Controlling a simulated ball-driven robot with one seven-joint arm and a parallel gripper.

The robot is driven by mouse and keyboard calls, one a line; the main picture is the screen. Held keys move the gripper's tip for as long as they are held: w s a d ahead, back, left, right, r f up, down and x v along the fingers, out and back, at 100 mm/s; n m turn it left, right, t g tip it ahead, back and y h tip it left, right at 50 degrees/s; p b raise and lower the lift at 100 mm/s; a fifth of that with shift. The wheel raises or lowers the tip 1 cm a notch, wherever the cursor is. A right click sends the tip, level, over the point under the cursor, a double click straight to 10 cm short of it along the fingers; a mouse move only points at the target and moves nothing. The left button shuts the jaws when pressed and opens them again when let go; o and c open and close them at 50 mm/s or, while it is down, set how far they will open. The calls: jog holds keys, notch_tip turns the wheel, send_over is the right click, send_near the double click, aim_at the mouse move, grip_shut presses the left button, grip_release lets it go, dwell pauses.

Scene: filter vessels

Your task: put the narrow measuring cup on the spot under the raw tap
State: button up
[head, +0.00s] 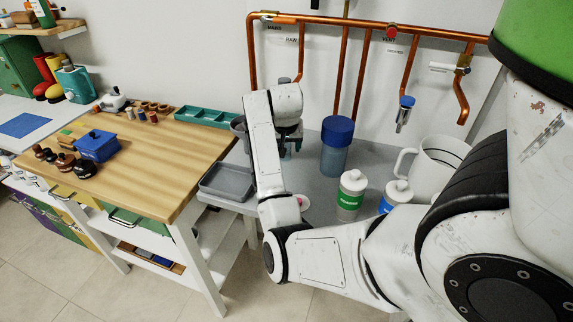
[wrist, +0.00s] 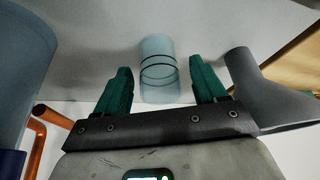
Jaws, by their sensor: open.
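The narrow measuring cup (wrist: 158,72) is a pale blue, see-through cylinder with dark rings, standing on the grey bench in the wrist view, which looks upside down. My gripper (wrist: 162,72) is open, its two green fingers on either side of the cup in the picture, with a gap at each side. I cannot tell the depth between fingertips and cup. In the head view my gripper (head: 290,147) is low over the bench, and my arm hides most of the cup's area. The RAW label (head: 291,41) is on the wall by the copper pipe; the spot under that tap is hidden.
A blue-lidded vessel (head: 336,147) stands right of my gripper. A green-labelled bottle (head: 350,196), a blue-labelled bottle (head: 395,196) and a white jug (head: 437,160) stand farther right. A grey tray (head: 227,183) lies left. A grey vessel (wrist: 262,92) is close beside one finger.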

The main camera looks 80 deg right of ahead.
jog(key=s+a, duration=0.1)
jog(key=a, duration=0.2)
jog(key=s+a, duration=0.1)
jog(key=a, duration=0.3)
jog(key=s+a+b, duration=0.1)
jog(key=a, duration=0.3)
jog(key=shift+s+a+f, duration=0.15)
dwell(1.7)
